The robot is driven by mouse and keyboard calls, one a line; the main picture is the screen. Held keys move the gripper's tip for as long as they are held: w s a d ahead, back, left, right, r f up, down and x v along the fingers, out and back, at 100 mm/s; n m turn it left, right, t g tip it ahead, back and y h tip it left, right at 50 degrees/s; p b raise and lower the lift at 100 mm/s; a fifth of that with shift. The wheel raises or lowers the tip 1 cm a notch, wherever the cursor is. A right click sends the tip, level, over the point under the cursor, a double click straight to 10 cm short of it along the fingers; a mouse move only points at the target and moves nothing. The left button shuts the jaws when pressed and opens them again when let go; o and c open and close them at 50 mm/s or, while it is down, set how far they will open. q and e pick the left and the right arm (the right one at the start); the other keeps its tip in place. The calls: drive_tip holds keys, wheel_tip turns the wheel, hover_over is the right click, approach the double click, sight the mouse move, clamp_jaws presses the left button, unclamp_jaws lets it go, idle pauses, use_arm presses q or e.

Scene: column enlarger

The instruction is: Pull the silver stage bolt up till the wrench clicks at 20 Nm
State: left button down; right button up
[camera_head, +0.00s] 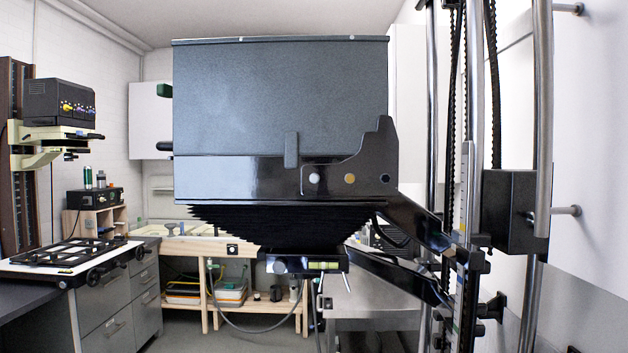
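The column enlarger's large grey head (280,100) fills the middle of the view. On the black bracket plate at its lower right are three round bolt heads in a row. The silver bolt (314,178) is leftmost, a brass-coloured bolt (349,178) is in the middle and a dark one (385,178) is at the right. Nothing covers the silver bolt. No wrench can be made out. Neither of my grippers is in view.
Black bellows (285,222) and a lens board with a green-yellow level (322,266) hang below the head. Steel columns (545,120) and a belt stand at the right. A smaller enlarger (60,102) and grey drawers (105,310) are at the left. A wooden bench (225,246) stands behind.

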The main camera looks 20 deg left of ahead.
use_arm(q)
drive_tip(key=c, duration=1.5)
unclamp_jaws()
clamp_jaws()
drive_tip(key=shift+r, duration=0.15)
